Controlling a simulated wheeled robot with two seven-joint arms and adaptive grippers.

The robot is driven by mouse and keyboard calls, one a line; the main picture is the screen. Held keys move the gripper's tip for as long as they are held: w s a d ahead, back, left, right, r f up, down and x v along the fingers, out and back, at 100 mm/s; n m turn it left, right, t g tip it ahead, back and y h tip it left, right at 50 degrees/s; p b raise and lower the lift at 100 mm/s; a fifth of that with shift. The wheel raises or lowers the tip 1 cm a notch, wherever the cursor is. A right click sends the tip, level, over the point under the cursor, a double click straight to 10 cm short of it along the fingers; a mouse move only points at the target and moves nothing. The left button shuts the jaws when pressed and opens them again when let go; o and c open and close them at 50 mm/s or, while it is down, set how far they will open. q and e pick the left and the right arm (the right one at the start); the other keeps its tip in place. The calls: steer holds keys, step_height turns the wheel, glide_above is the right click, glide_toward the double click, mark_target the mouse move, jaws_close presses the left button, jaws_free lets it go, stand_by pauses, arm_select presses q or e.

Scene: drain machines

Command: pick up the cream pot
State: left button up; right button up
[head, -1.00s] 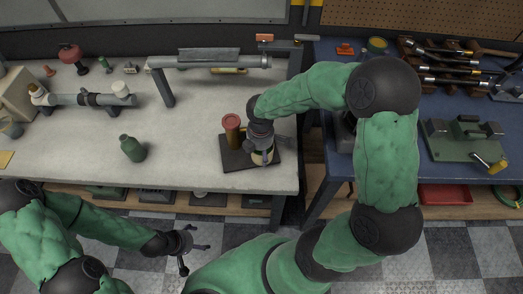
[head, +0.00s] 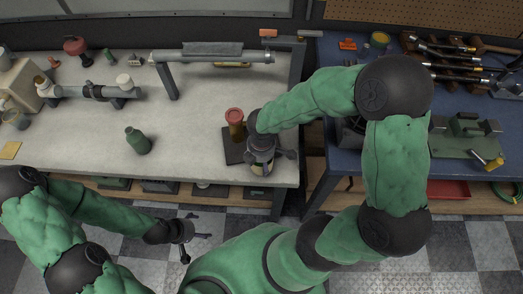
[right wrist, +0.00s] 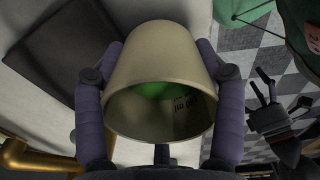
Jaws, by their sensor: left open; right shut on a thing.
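The cream pot (right wrist: 160,60) sits between the fingers of my right gripper (right wrist: 160,125) in the right wrist view. The gripper is shut on it, with one finger along each side. Its wide rim faces the camera, and the inside looks green with some dark print. In the head view my right gripper (head: 262,165) is over the front edge area of the light table and hides most of the pot. My left gripper (head: 193,240) is open and empty over the floor in front of the table. It also shows in the right wrist view (right wrist: 275,110).
A dark mat (head: 233,158) lies beside the right gripper, with a red-topped brass cylinder (head: 235,125) on it. A green bottle (head: 137,141) stands further left. A pipe stand (head: 205,58) spans the back. The table's middle is clear.

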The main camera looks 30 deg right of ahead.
steer(key=s+a+p, duration=0.1)
steer(key=s+a, duration=0.5)
steer(key=s, duration=0.4)
steer(key=shift+p, duration=0.3)
